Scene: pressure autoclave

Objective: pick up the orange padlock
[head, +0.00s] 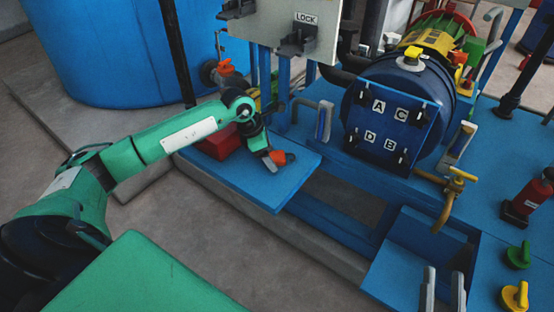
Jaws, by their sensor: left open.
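The orange padlock (284,157) appears as a small orange body on the blue platform in the head view. My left gripper (275,157) reaches down over the platform right beside it, with its fingers open. The fingers partly cover the padlock, and I cannot tell whether they touch it. My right gripper (443,287) shows only as two grey fingers at the bottom right edge, spread apart with nothing between them.
A red box (218,143) sits behind my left forearm. A panel marked LOCK (300,25) stands behind the gripper. The platform (290,190) is clear in front.

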